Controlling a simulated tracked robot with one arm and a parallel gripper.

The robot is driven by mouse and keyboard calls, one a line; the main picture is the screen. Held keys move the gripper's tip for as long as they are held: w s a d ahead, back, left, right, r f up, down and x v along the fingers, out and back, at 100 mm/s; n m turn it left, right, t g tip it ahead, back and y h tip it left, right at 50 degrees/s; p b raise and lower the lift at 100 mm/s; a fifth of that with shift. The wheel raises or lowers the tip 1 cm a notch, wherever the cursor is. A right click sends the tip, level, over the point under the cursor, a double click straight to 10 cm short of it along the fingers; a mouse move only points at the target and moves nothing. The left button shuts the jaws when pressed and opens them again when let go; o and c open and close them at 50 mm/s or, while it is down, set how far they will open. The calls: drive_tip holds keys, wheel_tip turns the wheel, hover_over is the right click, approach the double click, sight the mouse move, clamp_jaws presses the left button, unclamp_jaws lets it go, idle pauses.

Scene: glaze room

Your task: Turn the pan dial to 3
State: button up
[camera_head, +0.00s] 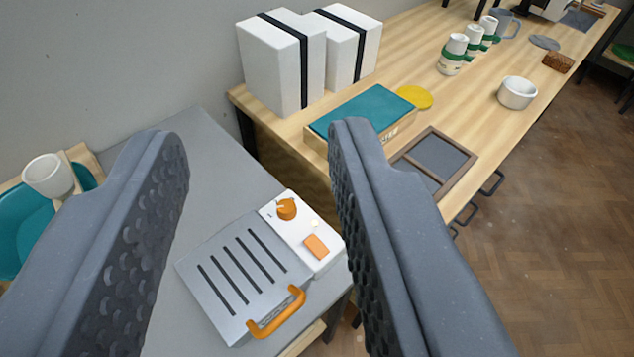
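The pan (238,285) is a grey box with a slotted lid and an orange handle (278,312) at its front edge. A white control panel (296,222) runs along its right side. The orange pan dial (287,208) sits at the panel's far end, with an orange square switch (316,246) nearer to me. The dial's numbers are too small to read. My gripper (253,138) is open and empty. Its two fingers frame the pan from left and right, and neither appears to touch the dial.
The pan stands on a grey tabletop (200,135). A white cup (48,176) and teal chair (30,235) are at left. The wooden bench (460,95) holds white boxes (282,60), a teal-topped box (362,112), a framed tray (437,160) and a white bowl (517,93). Floor is clear at right.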

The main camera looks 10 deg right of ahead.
drive_tip(key=shift+o, duration=0.4)
drive_tip(key=shift+a, duration=0.3)
drive_tip(key=n+g+y+p, duration=0.3)
drive_tip(key=n+g+p, duration=0.6)
drive_tip(key=g+p, duration=0.15)
hover_over(288, 206)
drive_tip(key=s+d, duration=0.2)
drive_tip(key=s, duration=0.3)
wheel_tip(288, 206, down, 15)
drive_tip(key=w+f+n+g, duration=0.1)
drive_tip(key=f, duration=0.6)
drive_tip(key=w+a+f+n+p, duration=0.1)
drive_tip(key=w+f, duration=0.1)
drive_tip(key=f, duration=0.5)
drive_tip(key=w+f+g, duration=0.1)
drive_tip(key=f, duration=0.7)
drive_tip(key=shift+w+a+f+n+g+y+p, duration=0.1)
drive_tip(key=shift+w+a+n+g+y+p, duration=0.25)
drive_tip(key=shift+w+n+y, duration=0.05)
